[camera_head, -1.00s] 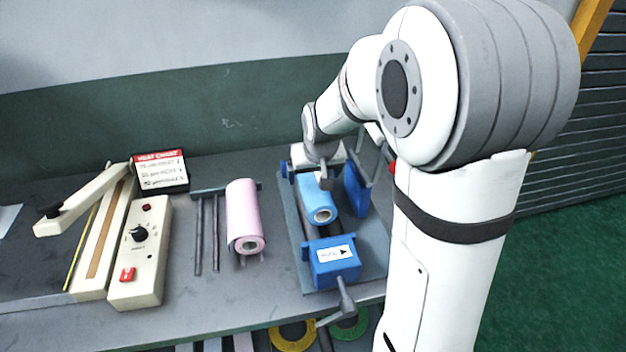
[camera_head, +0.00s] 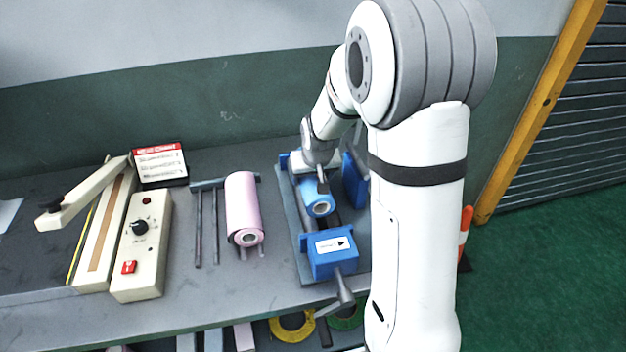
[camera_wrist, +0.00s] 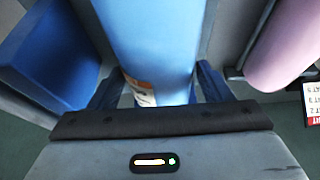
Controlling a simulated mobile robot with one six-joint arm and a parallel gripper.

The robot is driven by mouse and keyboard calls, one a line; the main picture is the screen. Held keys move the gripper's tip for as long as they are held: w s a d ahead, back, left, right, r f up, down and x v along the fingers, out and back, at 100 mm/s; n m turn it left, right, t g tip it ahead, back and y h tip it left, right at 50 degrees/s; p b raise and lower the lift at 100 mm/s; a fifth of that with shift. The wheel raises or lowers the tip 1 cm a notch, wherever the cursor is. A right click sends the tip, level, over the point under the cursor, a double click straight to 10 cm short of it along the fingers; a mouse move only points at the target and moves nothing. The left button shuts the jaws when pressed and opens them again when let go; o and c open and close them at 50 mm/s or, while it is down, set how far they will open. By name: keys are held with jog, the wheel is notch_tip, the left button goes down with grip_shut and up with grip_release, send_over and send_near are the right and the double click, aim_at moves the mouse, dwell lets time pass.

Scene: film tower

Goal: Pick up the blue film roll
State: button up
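The blue film roll (camera_head: 318,202) lies lengthwise on a grey fixture with blue blocks, its hollow core end facing me. The fingers are spread, one on each side of the roll, with a narrow gap visible on the left side. Whether the right finger touches it, I cannot tell.
A pink roll (camera_head: 243,205) lies on a rack to the left. A cream sealer (camera_head: 141,245) and a heat chart sign (camera_head: 160,165) stand further left. A blue block (camera_head: 332,253) with a crank is in front of the roll; another blue block (camera_head: 353,182) stands close on its right.

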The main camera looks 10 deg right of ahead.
jog(key=c, duration=1)
jog(key=shift+c, duration=0.4)
jog(key=shift+r, duration=0.1)
